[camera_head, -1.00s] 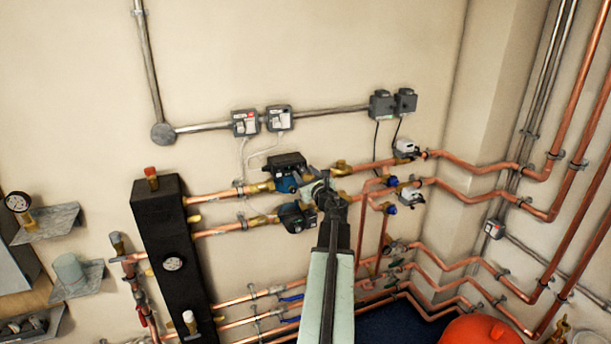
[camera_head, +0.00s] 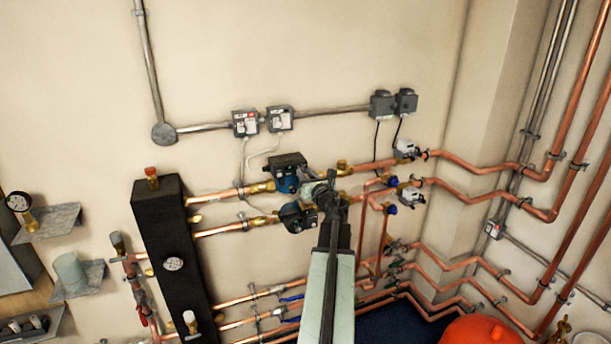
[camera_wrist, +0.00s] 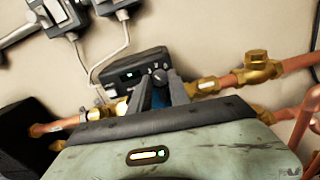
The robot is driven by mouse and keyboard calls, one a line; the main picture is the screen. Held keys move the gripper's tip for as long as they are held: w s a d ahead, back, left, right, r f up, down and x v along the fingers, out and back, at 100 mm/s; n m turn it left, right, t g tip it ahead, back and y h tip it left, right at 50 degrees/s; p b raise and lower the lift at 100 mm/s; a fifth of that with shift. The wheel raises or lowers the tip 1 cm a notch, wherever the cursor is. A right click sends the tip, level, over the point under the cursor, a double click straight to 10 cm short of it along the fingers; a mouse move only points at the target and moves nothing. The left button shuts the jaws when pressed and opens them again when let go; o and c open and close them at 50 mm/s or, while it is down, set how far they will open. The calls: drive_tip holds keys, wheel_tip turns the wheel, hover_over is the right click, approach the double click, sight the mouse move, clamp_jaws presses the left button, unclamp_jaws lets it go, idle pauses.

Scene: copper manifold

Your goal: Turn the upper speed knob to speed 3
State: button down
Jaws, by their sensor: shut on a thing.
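The upper pump (camera_head: 287,168) has a black head and a blue body and sits in the upper copper line; its black control box also shows in the wrist view (camera_wrist: 128,68). The upper speed knob (camera_wrist: 159,76) is a small dark round knob with a light mark on the pump's face. My gripper (camera_wrist: 160,84) has its two grey fingers on either side of the knob and is shut on it. In the head view my gripper (camera_head: 312,188) reaches the pump's right side, and the knob is hidden there. The speed the mark points at is too small to read.
A second pump (camera_head: 297,217) sits just below, close to my gripper. Brass fittings (camera_wrist: 262,68) and copper pipes (camera_head: 460,185) run right. A black vertical header (camera_head: 165,235) stands left.

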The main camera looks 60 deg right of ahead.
drive_tip(key=shift+a+m, duration=0.1)
drive_tip(key=shift+m, duration=7.3)
drive_tip(key=c, duration=1.2)
unclamp_jaws()
